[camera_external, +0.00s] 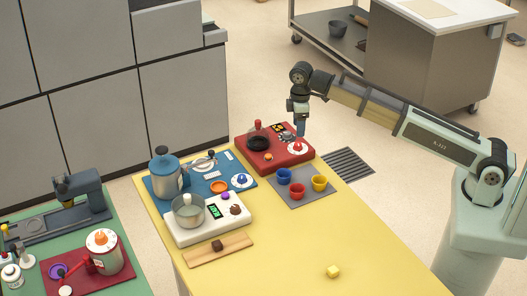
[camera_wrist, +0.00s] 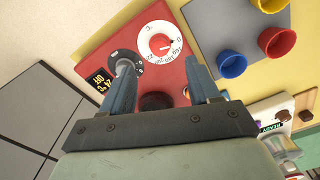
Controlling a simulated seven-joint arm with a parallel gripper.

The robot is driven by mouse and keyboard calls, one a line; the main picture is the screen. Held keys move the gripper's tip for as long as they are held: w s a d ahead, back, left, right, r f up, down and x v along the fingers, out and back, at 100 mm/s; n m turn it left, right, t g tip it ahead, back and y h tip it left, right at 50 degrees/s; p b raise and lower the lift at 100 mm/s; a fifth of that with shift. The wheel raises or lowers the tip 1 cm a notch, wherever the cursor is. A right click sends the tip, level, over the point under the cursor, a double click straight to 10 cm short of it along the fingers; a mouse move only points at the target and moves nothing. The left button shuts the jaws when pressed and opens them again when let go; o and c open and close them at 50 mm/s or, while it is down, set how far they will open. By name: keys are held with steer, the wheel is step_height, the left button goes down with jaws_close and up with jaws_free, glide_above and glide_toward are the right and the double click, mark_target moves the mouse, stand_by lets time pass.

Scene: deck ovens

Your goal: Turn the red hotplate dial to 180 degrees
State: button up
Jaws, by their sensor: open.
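The red hotplate (camera_external: 262,163) stands at the back of the yellow table. Its dial is a white disc with numbers and a red knob (camera_external: 297,146), at the plate's right side. In the wrist view the white dial (camera_wrist: 146,34) with its red knob (camera_wrist: 160,44) lies just beyond my fingertips, on the red hotplate (camera_wrist: 100,42). The exact setting is too small to read surely. My gripper (camera_external: 301,133) is just above the dial, pointing down. In the wrist view my gripper (camera_wrist: 161,66) is open, its blue-grey fingers apart with nothing held.
Beside the dial are a black dial (camera_wrist: 122,65) and an orange display (camera_wrist: 99,83). A black round dish (camera_external: 259,143) sits on the hotplate. Blue (camera_external: 284,176), red (camera_external: 298,190) and yellow (camera_external: 320,183) cups stand on a grey mat close in front. The table's right front is mostly clear.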

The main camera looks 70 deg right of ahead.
mark_target(298, 144)
step_height(298, 144, down, 7)
steer(key=shift+f, duration=0.2)
stand_by(0.3)
steer(key=shift+c, duration=0.2)
steer(key=c, duration=1)
steer(key=shift+m, duration=0.4)
steer(key=m, duration=0.6)
steer(key=shift+m, duration=0.3)
steer(key=m, duration=0.6)
steer(key=shift+m, duration=0.6)
